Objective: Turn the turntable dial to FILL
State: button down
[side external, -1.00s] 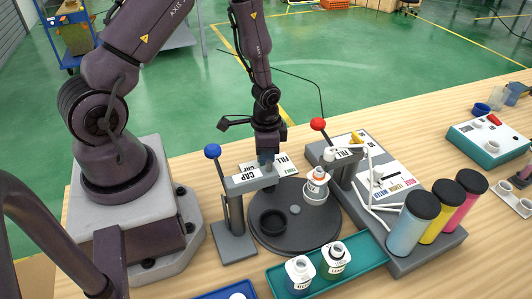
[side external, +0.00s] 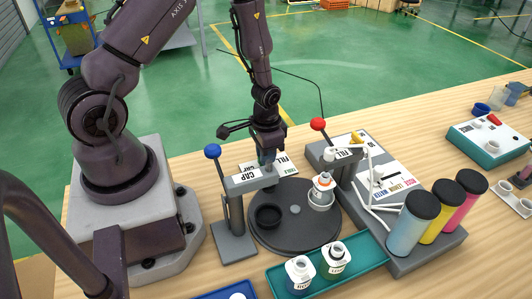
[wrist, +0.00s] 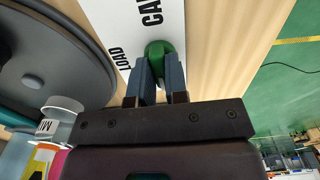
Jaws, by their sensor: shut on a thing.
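The dial is a green knob (wrist: 160,49) on a white label panel marked LOAD and CAP (wrist: 105,22). My gripper (wrist: 158,64) has its two fingers closed around the knob, one on each side. Which mark the dial points to cannot be told. In the side view my gripper (side external: 268,158) is behind the CAP station, and the knob is hidden there. The dark turntable (side external: 300,238) carries a bottle with an orange neck (side external: 324,182) in a pale holder at its right rear, beside the FILL station, and an empty black holder (side external: 267,215) at its left.
The CAP station (side external: 247,178) has a blue-knobbed lever (side external: 212,151). The FILL station (side external: 346,160) has a red-knobbed lever (side external: 317,125). A teal tray (side external: 368,256) with two bottles lies in front. Several coloured cylinders (side external: 411,224) stand at the right.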

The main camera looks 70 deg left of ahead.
jog(key=shift+r, duration=0.1)
jog(key=c, duration=1.1)
grip_release()
jog(key=shift+c, duration=0.2)
notch_tip(320, 180, up, 13)
jog(key=s+d+r+t, duration=0.2)
jog(key=s+d+r, duration=0.1)
jog(key=r, duration=0.3)
jog(key=s+d+r+t, duration=0.1)
jog(key=s+d+r, duration=0.2)
jog(key=r, duration=0.4)
jog(key=s+d+r+t, duration=0.2)
jog(key=s+d+r, duration=0.1)
jog(key=s+r, duration=0.2)
notch_tip(320, 180, up, 2)
jog(key=shift+d+r+t, duration=0.1)
jog(key=shift+d+t, duration=0.15)
jog(key=shift+t, duration=0.05)
